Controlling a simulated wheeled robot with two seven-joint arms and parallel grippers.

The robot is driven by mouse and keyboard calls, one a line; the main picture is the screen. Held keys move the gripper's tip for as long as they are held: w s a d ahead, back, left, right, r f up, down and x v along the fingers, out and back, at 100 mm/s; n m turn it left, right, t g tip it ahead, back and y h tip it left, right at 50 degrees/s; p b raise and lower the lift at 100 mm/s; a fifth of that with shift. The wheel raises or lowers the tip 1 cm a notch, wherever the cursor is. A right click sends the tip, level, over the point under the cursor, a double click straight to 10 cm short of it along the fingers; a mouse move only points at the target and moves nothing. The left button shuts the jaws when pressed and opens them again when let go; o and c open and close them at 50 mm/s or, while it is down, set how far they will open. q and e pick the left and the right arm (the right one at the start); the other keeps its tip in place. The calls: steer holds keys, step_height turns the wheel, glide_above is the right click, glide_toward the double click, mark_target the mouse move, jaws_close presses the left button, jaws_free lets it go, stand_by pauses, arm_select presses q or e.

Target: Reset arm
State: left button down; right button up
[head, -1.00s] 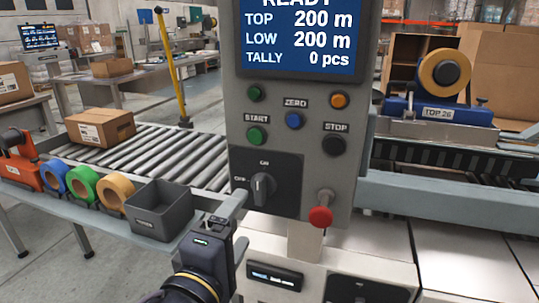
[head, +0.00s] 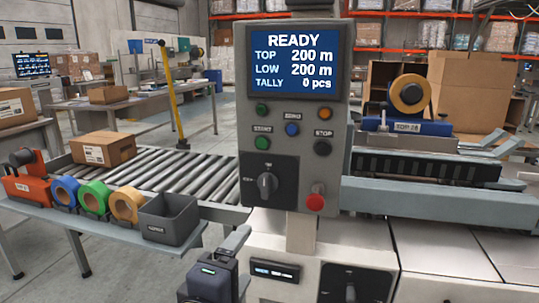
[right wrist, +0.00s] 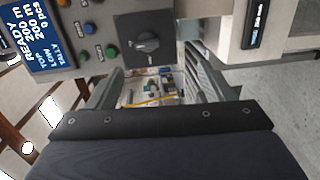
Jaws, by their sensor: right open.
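My right gripper (head: 232,246) is low in the head view, in front of and below the control panel (head: 283,183), apart from it. In the right wrist view its two fingers (right wrist: 155,85) stand wide apart with nothing between them. The panel carries a black rotary switch (head: 267,185), a red knob (head: 315,202), a green start button (head: 262,142), a black stop button (head: 323,147), a blue zero button (head: 292,129) and an orange button (head: 324,114). Its screen (head: 293,64) reads READY, top 200 m, low 200 m, tally 0 pcs. My left gripper is out of view.
A shelf at left holds an orange tape dispenser (head: 27,185), blue, green and orange tape rolls and a grey bin (head: 171,219). A carton (head: 103,149) sits on the roller conveyor (head: 185,170). A taping unit (head: 407,118) stands at right.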

steer(key=d+f+m+g, duration=0.3)
steer(key=d+f+g, duration=0.25)
steer(key=d, duration=0.55)
steer(key=d+f+m+g, duration=0.2)
steer(key=d+f+g, duration=0.2)
steer(key=d+f, duration=0.45)
steer(key=s+d+f+m+y, duration=0.3)
steer(key=s+m+y, duration=0.2)
steer(key=s+m, duration=0.15)
steer(key=s+d+f+m+y, duration=0.3)
steer(key=s+m+y, duration=0.15)
steer(key=s, duration=0.25)
step_height(320, 180, up, 31)
steer(key=g+p, duration=0.1)
steer(key=p, duration=3)
steer(key=shift+s+a+f, duration=0.15)
steer(key=shift+a, duration=0.1)
steer(key=shift+h, duration=0.25)
